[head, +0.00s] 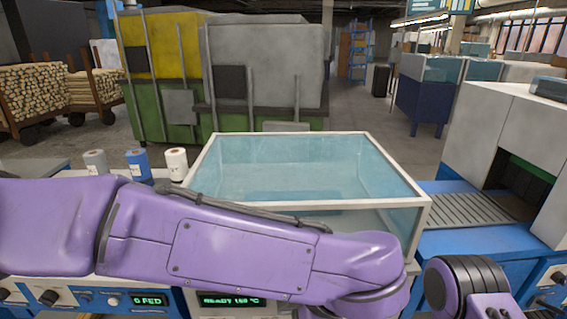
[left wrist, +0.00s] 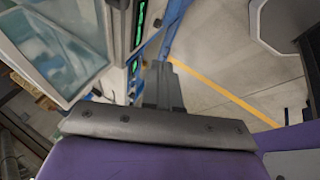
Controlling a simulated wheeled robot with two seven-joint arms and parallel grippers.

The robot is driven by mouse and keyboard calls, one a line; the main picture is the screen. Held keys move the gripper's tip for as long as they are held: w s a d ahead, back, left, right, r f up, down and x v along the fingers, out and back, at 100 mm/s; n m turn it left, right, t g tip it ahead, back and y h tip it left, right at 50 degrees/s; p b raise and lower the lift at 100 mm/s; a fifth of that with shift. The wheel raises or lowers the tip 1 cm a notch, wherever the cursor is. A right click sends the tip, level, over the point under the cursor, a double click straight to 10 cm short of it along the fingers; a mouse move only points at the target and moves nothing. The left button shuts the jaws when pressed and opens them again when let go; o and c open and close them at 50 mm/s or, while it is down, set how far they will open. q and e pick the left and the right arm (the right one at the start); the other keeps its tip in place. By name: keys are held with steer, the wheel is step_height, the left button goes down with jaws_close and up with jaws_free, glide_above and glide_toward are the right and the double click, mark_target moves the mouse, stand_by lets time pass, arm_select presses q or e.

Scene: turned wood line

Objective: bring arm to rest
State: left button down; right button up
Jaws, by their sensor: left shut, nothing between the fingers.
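My left arm (head: 230,245) is purple and stretches across the head view from the left edge to the lower right, in front of the glass-walled tank (head: 305,203). Its gripper is outside the head view. In the left wrist view my left gripper (left wrist: 163,78) is shut, with its grey fingers together and nothing held. It hangs beside the blue machine front and its green displays, with grey floor beyond. My right gripper is in neither view.
A white roll (head: 176,164), a blue roll (head: 138,164) and a grey roll (head: 95,162) stand left of the tank. The left wrist view shows open floor with a yellow line (left wrist: 222,92).

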arm_select(q)
steer(key=w+a+f+m+t+y, duration=0.1)
steer(key=w+a+f+m, duration=0.15)
steer(key=a+f, duration=0.75)
steer(key=w+a+f+m+t+y, duration=0.1)
steer(key=w+a+f+m+t, duration=0.15)
steer(key=a+f, duration=0.75)
steer(key=s+a+f+m+g+h, duration=0.1)
steer(key=s+a+f+m, duration=0.3)
steer(key=s+f, duration=0.5)
steer(key=s+a+f+m+g+h, duration=0.2)
steer(key=s+a+f+m+g, duration=0.2)
steer(key=s+a+f, duration=0.3)
steer(key=s+f, duration=0.3)
steer(key=s, duration=0.3)
